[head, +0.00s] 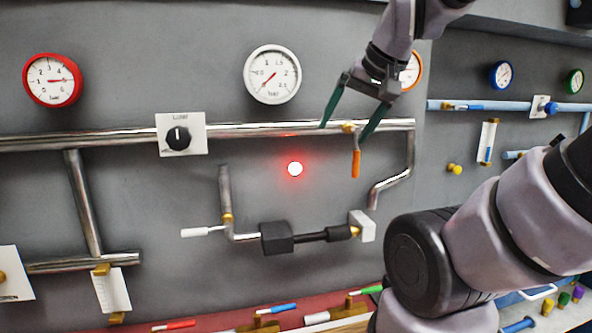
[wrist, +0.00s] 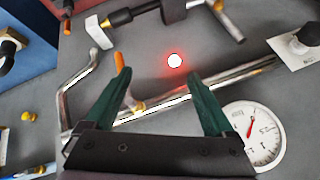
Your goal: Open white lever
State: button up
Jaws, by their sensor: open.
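The white lever (head: 202,231) sticks out to the left from a brass valve on the lower pipe in the head view, roughly level. My gripper (head: 346,128) is open and empty, with green fingers, up and to the right of the white lever and well apart from it. Its fingers are near the upper pipe, on either side of the brass valve with the orange lever (head: 356,163), which hangs down. In the wrist view, the open fingers (wrist: 160,85) point toward the wall, and the orange lever (wrist: 122,72) is by the left finger. Contact cannot be told.
A glowing red light (head: 295,169) sits on the wall between the pipes. A black block (head: 277,238) is on the lower pipe right of the white lever. A knob plate (head: 181,135) and white gauge (head: 272,74) are above. The wall around the white lever is clear.

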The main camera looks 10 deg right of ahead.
dwell(0.4)
jog(key=shift+a, duration=0.1)
grip_shut()
jog(key=w+a+f+n+g, duration=0.1)
jog(key=w+a+g, duration=0.15)
jog(key=a, duration=0.45)
jog(key=w+a+f+n+g, duration=0.1)
jog(key=w+a, duration=0.2)
jog(key=a, duration=0.4)
jog(key=s+a+f+n+h, duration=0.1)
jog(key=a+f, duration=0.1)
jog(key=a, duration=0.6)
jog(key=s+a+f+n+h, duration=0.1)
jog(key=s+a+f, duration=0.1)
jog(key=a, duration=0.7)
jog(key=shift+f, duration=0.25)
jog(key=shift+t, duration=0.25)
